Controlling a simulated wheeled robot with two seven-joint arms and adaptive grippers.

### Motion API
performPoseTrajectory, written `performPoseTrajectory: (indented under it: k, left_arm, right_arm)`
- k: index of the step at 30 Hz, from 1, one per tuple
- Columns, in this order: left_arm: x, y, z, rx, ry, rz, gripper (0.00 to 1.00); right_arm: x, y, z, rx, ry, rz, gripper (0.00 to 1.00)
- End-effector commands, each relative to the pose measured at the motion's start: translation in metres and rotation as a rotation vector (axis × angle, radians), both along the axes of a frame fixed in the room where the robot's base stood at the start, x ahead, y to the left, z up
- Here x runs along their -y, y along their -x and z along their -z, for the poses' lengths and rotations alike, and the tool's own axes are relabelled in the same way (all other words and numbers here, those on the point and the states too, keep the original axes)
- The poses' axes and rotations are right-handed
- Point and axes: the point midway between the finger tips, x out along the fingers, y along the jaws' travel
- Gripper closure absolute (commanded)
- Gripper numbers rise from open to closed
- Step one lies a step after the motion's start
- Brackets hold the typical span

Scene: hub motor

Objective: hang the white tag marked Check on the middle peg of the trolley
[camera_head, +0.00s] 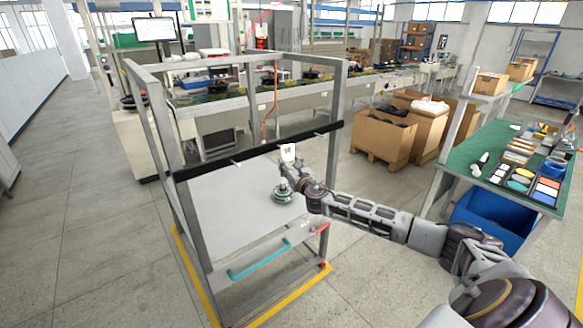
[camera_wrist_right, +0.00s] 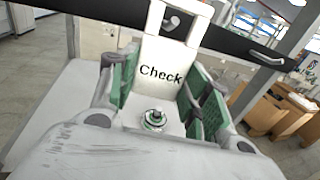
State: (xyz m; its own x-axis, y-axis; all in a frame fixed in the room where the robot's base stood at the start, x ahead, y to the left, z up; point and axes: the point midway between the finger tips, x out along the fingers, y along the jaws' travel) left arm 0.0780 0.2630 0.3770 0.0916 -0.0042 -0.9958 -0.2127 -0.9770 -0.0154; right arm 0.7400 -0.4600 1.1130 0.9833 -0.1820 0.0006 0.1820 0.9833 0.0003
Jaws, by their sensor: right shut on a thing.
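The white tag marked Check (camera_wrist_right: 162,74) is upright between the green-padded fingers of my right gripper (camera_wrist_right: 160,92) in the right wrist view. My right gripper also shows in the head view (camera_head: 286,168), shut on the tag (camera_head: 288,151) in front of the trolley's black bar (camera_head: 215,164). Through the tag's top opening I see the dark bar and a pale hooked peg (camera_wrist_right: 172,22). I cannot tell whether the peg passes through the opening. Another peg (camera_wrist_right: 267,58) is bare to the right. My left gripper is out of view.
A round dark-green and metal part (camera_head: 283,192) stands on the trolley's pale shelf (camera_head: 232,205), below the tag. Grey trolley posts (camera_head: 335,115) flank the bar. A green-topped table (camera_head: 470,160) with small items is at right, and cardboard boxes (camera_head: 382,137) stand behind.

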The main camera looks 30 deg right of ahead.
Motion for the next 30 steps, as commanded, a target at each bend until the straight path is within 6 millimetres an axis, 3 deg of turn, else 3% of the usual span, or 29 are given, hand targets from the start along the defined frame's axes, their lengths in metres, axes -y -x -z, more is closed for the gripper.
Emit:
performPoseTrajectory:
  k: [30]
  left_arm:
    - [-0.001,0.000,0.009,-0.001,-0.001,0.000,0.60]
  right_arm:
    - [-0.003,-0.035,0.006,0.001,-0.001,0.000,0.77]
